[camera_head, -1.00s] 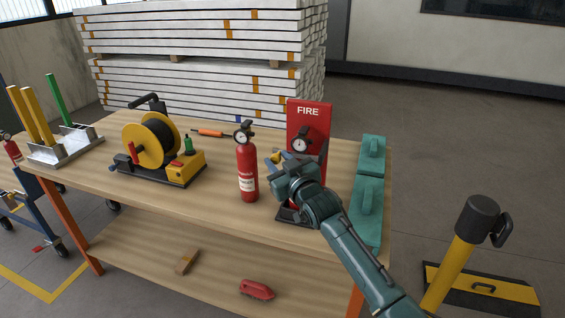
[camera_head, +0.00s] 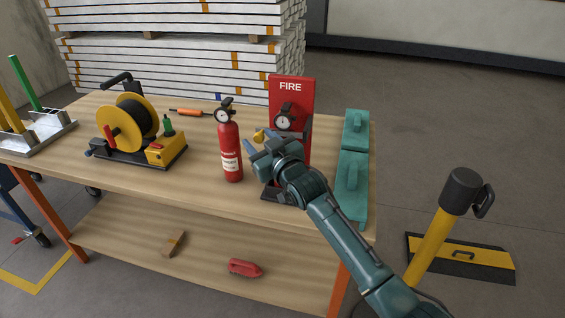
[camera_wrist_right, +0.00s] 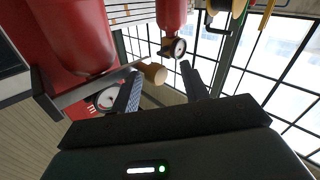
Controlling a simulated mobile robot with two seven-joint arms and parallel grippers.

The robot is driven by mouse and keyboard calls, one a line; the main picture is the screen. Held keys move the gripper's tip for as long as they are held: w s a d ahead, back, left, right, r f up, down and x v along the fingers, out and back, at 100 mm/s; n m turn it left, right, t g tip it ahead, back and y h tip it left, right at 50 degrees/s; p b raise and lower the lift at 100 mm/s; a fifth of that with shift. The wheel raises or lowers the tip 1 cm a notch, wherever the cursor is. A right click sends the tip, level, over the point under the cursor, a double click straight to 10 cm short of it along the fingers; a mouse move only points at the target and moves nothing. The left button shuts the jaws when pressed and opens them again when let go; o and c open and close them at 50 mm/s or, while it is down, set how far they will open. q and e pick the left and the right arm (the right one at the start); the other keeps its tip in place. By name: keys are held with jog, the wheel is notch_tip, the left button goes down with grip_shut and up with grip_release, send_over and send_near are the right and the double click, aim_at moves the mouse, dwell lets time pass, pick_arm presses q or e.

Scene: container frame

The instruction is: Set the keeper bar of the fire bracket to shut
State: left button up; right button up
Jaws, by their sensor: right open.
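The fire bracket has a red FIRE board (camera_head: 291,95) and stands on the table's right part. An extinguisher with a round gauge (camera_head: 283,121) is in it, its body mostly hidden by my right arm. The keeper bar (camera_wrist_right: 95,91) is a grey bar ending in a tan knob (camera_wrist_right: 153,73); it sticks out from the bracket beside the red cylinder. The knob also shows in the head view (camera_head: 260,136). My right gripper (camera_head: 257,145) is open at the knob. In the wrist view its fingers (camera_wrist_right: 162,86) spread with the knob near the left finger; contact is unclear. My left gripper is not in view.
A second extinguisher (camera_head: 231,152) stands just left of my right gripper. A cable reel (camera_head: 130,130) and grey rack (camera_head: 35,135) are further left. Teal blocks (camera_head: 353,172) lie along the right edge. A yellow post (camera_head: 436,235) stands on the floor right of the table.

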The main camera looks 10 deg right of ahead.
jog(key=v, duration=1.2)
jog(key=shift+s+d, duration=0.2)
jog(key=shift+s, duration=0.15)
jog(key=s+d+f+m+g+h, duration=0.2)
jog(key=s+d+f, duration=0.1)
jog(key=s+f, duration=0.8)
jog(key=s+d+f+m+g+h+p, duration=0.1)
jog(key=s+d+f+m+g+h, duration=0.1)
jog(key=s+f, duration=0.9)
jog(key=s+d+g, duration=0.1)
jog(key=s, duration=0.1)
jog(key=shift+s+f+g, duration=0.3)
jog(key=shift+s+f, duration=0.05)
jog(key=shift+d, duration=0.15)
